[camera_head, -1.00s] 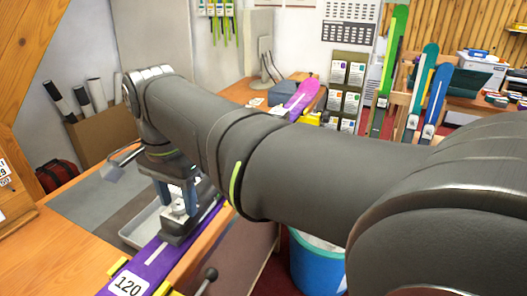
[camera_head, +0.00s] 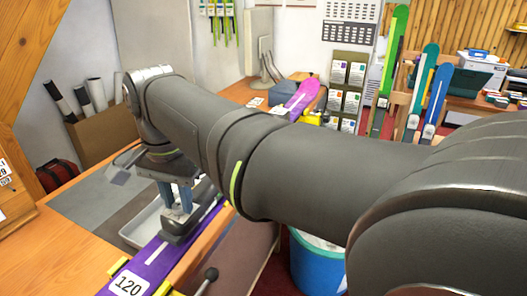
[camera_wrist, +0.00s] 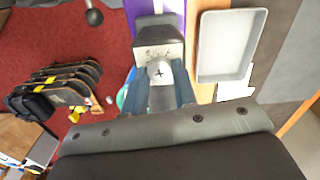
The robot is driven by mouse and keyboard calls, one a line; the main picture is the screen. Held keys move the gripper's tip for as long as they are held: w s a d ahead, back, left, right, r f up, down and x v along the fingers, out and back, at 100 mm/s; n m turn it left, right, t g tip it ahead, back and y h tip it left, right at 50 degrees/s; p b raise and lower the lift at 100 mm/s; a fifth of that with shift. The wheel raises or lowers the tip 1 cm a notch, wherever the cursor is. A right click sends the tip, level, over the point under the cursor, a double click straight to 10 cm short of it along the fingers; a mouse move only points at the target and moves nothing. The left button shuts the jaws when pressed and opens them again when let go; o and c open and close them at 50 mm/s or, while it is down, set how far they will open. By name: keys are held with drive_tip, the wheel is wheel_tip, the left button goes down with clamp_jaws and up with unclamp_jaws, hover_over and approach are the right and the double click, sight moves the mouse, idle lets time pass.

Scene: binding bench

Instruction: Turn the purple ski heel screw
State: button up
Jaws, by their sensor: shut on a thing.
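The purple ski (camera_head: 158,258) lies along the bench with a "120" label near its front end; part of it shows in the wrist view (camera_wrist: 139,8). A dark heel piece sits on it, seen in the wrist view (camera_wrist: 158,33). A pale screw head with a cross slot (camera_wrist: 160,72) shows just below this block. My gripper (camera_head: 178,212) points down over the heel piece. In the wrist view its blue-grey fingers (camera_wrist: 159,92) stand on both sides of the screw, shut on it. The fingers hide the screw in the head view.
A light grey tray (camera_wrist: 198,50) lies beside the ski on the bench. A lever with a round knob (camera_head: 211,273) stands near the bench edge. A blue bin (camera_head: 317,270) is on the floor.

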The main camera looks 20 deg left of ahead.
sight(179, 205)
drive_tip(key=n, duration=0.5)
drive_tip(key=shift+n, duration=2.4)
drive_tip(key=o, duration=1)
drive_tip(key=shift+r, duration=0.1)
wheel_tip(179, 205, up, 17)
drive_tip(key=shift+r, duration=0.15)
